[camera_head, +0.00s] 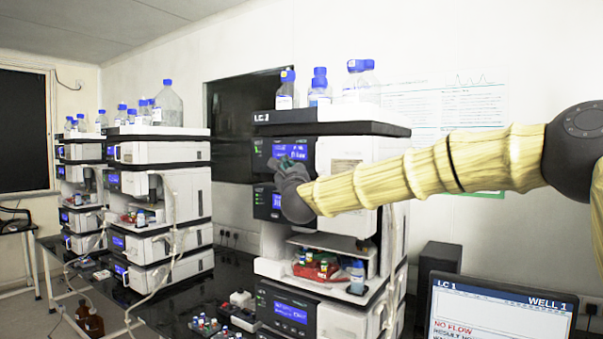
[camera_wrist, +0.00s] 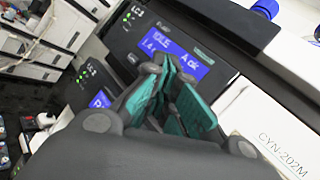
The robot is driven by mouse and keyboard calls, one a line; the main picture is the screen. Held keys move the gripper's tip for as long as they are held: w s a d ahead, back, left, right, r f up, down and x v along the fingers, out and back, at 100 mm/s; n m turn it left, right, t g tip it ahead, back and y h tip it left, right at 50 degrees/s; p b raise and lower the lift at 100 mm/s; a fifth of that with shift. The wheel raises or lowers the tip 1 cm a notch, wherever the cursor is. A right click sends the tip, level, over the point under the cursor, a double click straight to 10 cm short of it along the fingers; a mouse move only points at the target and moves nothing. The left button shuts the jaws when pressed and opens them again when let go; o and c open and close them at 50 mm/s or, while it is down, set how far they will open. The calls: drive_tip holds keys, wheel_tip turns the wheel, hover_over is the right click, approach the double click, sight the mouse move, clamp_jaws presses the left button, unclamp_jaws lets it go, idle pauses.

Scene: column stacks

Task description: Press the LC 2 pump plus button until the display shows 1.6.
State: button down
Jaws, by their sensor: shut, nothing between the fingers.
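The same display (camera_head: 292,149) shows in the head view. My gripper (camera_head: 280,164) is shut and empty, in front of this module just below the display. In the wrist view, the green fingertips (camera_wrist: 172,72) cover the display's lower middle. I cannot make out the plus button or whether the fingertips touch the panel.
Blue-capped bottles (camera_head: 319,86) stand on top of the stack. A shelf with small vials (camera_head: 322,268) lies below my gripper. Two more stacks (camera_head: 158,195) stand to the left. A monitor (camera_head: 500,312) at lower right reads NO FLOW.

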drive_tip(key=shift+s+a+b, duration=0.45)
drive_tip(key=shift+s+a, duration=0.2)
drive_tip(key=shift+s, duration=0.25)
drive_tip(key=shift+f, duration=0.1)
idle(0.9)
